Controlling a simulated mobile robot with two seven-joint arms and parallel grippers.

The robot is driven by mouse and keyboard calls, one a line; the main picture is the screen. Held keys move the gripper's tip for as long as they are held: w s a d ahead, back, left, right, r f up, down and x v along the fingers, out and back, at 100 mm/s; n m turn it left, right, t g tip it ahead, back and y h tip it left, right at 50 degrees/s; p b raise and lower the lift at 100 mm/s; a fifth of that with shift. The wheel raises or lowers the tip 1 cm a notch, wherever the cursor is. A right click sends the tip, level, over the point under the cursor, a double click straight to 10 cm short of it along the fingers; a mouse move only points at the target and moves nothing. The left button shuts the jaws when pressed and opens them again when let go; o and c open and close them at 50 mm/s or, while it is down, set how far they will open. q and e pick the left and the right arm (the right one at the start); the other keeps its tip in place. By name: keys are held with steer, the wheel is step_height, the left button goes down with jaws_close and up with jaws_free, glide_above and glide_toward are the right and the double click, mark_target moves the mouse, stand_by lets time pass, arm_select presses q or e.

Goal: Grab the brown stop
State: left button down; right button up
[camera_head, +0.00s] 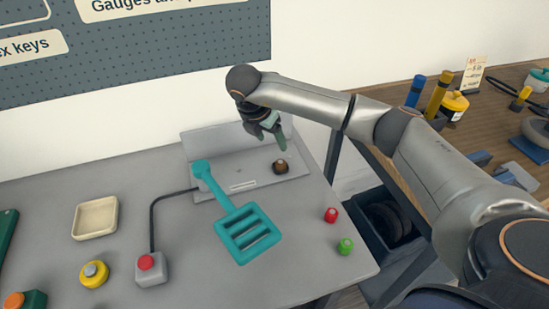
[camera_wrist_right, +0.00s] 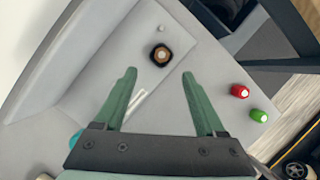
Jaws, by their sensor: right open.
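The brown stop (camera_head: 280,166) is a small dark brown, roughly round piece with a lighter centre, on the right part of the grey tray-like panel (camera_head: 291,182) at the back of the table. It also shows in the right wrist view (camera_wrist_right: 160,55), ahead of and between the fingers. My right gripper (camera_head: 272,143) is above the panel, just up and left of the stop in the head view. Its two green fingers (camera_wrist_right: 157,88) are apart with nothing between them. The stop is clear of the fingers. My left gripper is not in view.
A teal slotted spatula (camera_head: 212,190) lies left of the stop, partly over the panel. Red (camera_head: 331,215) and green (camera_head: 345,246) pieces stand near the table's right edge. A red-button box (camera_head: 151,270), yellow piece (camera_head: 94,274) and cream dish (camera_head: 96,218) are on the left.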

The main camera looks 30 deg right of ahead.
glide_above(280, 162)
steer(key=a, duration=0.2)
steer(key=f, duration=0.3)
steer(key=s+f, duration=0.1)
steer(key=f, duration=0.1)
steer(key=shift+f, duration=0.1)
steer(key=shift+p+x, duration=0.6)
steer(key=shift+x, duration=2.3)
steer(key=shift+a+f, duration=0.1)
steer(key=shift+a, duration=0.1)
jaws_close()
